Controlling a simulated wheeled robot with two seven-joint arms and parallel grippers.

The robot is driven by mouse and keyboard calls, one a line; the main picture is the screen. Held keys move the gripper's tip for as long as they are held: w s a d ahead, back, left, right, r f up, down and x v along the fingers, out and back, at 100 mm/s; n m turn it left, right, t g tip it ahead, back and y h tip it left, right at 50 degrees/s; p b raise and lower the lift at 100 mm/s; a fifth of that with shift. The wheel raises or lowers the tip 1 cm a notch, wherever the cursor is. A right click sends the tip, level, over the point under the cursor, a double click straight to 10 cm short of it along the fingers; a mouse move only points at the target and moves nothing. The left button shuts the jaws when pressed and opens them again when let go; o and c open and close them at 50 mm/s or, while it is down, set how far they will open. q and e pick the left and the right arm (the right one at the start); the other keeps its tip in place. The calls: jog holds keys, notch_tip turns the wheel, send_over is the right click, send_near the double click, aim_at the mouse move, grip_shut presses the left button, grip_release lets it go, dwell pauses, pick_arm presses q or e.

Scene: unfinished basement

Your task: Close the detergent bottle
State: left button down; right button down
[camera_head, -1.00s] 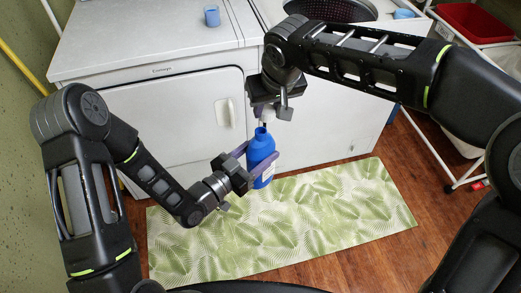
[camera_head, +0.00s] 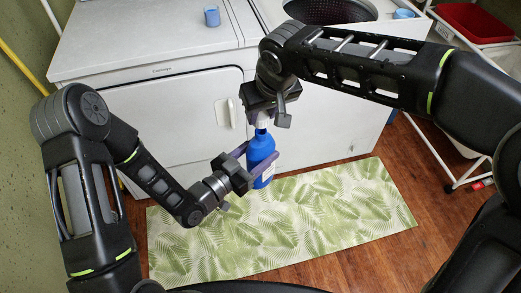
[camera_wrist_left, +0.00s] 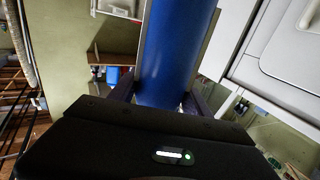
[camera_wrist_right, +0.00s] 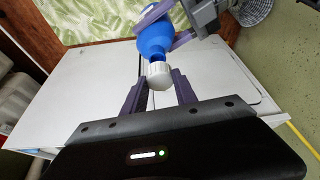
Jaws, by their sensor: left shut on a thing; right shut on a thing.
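The blue detergent bottle (camera_head: 261,148) is upright in the air in front of the white machines. My left gripper (camera_head: 262,153) is shut on its body from the left; the left wrist view shows the blue body (camera_wrist_left: 174,50) between the fingers. My right gripper (camera_head: 262,115) is above the bottle, shut on the white cap (camera_wrist_right: 159,76). In the right wrist view the cap is at the bottle's neck (camera_wrist_right: 155,50), roughly in line with it. Whether the cap is seated on the neck, I cannot tell.
White laundry machines (camera_head: 175,105) stand behind the bottle, with a blue cup (camera_head: 211,16) on top. A leaf-patterned mat (camera_head: 300,220) lies on the wooden floor below. A white cart (camera_head: 455,150) with a red bin (camera_head: 475,22) stands at the right.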

aim_at(263, 124)
jog(key=shift+f, duration=0.85)
jog(key=shift+s, duration=0.1)
dwell(0.4)
jog(key=shift+f, duration=0.9)
jog(key=shift+f, duration=0.55)
dwell(0.4)
